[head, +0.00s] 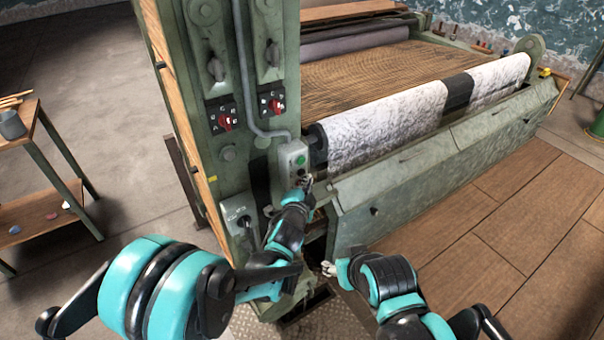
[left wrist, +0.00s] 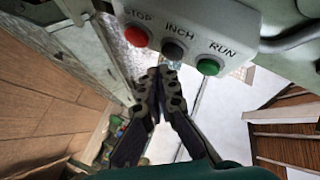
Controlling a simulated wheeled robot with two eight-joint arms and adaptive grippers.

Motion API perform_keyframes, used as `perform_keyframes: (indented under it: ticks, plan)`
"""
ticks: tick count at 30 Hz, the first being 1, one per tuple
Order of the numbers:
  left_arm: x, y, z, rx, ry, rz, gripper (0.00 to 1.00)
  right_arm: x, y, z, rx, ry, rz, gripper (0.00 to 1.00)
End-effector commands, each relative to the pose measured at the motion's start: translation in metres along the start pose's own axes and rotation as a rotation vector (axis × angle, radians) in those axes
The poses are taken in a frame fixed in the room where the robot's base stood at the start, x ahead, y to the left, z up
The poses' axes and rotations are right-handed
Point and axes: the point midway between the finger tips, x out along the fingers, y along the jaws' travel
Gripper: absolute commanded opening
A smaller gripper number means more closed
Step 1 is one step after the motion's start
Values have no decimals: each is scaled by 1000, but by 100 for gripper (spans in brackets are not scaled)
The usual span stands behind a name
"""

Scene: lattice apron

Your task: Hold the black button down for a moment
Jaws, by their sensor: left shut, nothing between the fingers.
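A grey control box (head: 290,162) is fixed to the green machine column. In the left wrist view the box (left wrist: 235,20) carries a red STOP button (left wrist: 136,36), a black button (left wrist: 173,49) labelled INCH and a green RUN button (left wrist: 208,66). The black button sits between the other two. My left gripper (head: 307,181) is shut and empty at the box. In the left wrist view its fingertips (left wrist: 163,72) are very close to the black button; I cannot tell whether they touch it. My right gripper (head: 332,268) is low beside the machine, its opening unclear.
Red rotary switches (head: 224,122) sit higher on the column, and a grey conduit (head: 243,90) runs down to the box. A large roller with pale patterned cloth (head: 390,125) lies to the right. A wooden side table (head: 50,215) stands at the left. Wooden floor is clear at right.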

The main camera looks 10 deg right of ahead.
Motion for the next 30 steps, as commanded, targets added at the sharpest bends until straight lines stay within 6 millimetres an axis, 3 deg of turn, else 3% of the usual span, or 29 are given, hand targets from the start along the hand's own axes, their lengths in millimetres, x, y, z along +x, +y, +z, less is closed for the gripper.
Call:
perform_keyframes:
  ticks: [30]
  plan:
    - [6,-5,4,0,0,0,0,2,0,1,0,0,0,53]
